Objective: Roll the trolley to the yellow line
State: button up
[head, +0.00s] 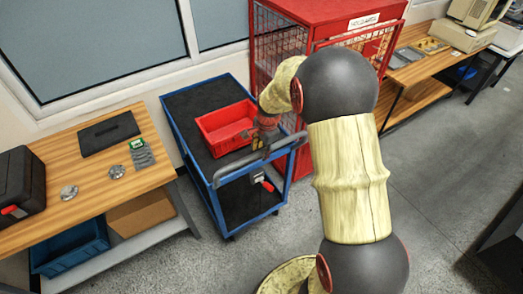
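The trolley (181,136) is a blue-framed cart with dark upper and lower shelves. It stands between the wooden bench and the red cage. A red open bin (227,128) sits on its top shelf. Its grey push handle (225,172) runs along the near end. My arm reaches in from the right, and my gripper (260,145) is at the handle's right part, beside the bin. The fingers are small and partly hidden, so I cannot tell whether they are closed around the handle. No yellow line shows in this view.
A wooden bench (110,185) with a black case (20,187) stands close on the trolley's left. A red mesh cabinet (330,15) stands close behind and right. Another bench (430,68) is at the upper right. Grey floor (450,165) is open on the right.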

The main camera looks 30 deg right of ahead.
jog(key=shift+c, duration=0.7)
jog(key=c, duration=0.7)
grip_shut()
